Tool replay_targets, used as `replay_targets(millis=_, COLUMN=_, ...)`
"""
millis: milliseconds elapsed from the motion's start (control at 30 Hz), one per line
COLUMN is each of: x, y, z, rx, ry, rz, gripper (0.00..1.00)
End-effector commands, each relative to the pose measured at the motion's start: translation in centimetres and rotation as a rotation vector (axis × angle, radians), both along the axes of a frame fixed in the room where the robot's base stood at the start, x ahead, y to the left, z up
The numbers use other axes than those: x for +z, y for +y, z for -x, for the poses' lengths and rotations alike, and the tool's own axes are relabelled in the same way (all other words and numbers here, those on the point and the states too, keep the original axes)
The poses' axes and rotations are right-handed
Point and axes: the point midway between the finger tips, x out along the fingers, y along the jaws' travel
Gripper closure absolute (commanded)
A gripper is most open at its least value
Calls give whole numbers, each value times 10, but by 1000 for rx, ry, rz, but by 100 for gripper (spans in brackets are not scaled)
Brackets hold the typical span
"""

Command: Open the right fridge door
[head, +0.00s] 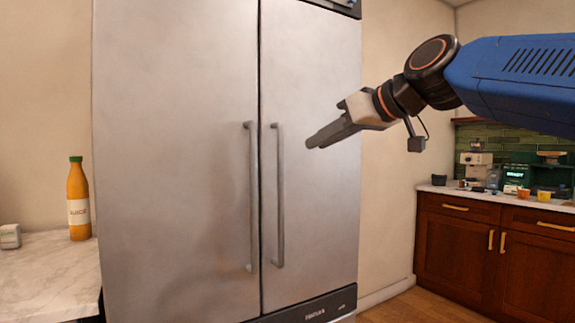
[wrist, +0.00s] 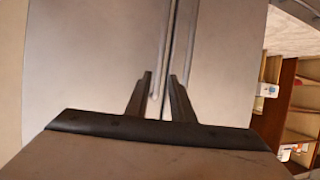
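The fridge has two tall steel doors side by side. The right fridge door (head: 325,225) is closed against the left door (head: 180,130), with a thin seam between them. The right door's long vertical handle (head: 279,195) stands beside the left door's handle (head: 251,195). My gripper (head: 312,143) is in front of the right door, to the right of its handle and near the handle's upper part, apart from it in the head view. In the wrist view my gripper's fingers (wrist: 160,76) are spread and empty, with the handle bars beyond them. Contact is not visible.
A marble counter (head: 45,268) with a juice bottle (head: 78,205) and a small grey item (head: 10,236) stands left of the fridge. Wooden cabinets (head: 470,245) with coffee machines and cups stand at the right. Floor (head: 420,306) shows between fridge and cabinets.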

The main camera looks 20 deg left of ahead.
Motion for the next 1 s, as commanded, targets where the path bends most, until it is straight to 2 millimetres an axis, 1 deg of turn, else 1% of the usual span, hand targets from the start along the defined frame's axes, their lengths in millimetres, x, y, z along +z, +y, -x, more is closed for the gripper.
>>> replay_targets(millis=33, x=-5, y=8, z=-4, rx=2, ry=2, rz=1, gripper=78)
replay_targets(millis=100, x=-9, y=18, z=-9, rx=2, ry=2, rz=1, gripper=78)
replay_targets(millis=700, x=-48, y=101, z=-56, rx=1, ry=2, rz=0, gripper=78)
replay_targets(millis=800, x=-53, y=111, z=-62, rx=1, ry=1, rz=2, gripper=78)
replay_targets(millis=1000, x=-58, y=121, z=-68, rx=-1, ry=0, rz=1, gripper=78)
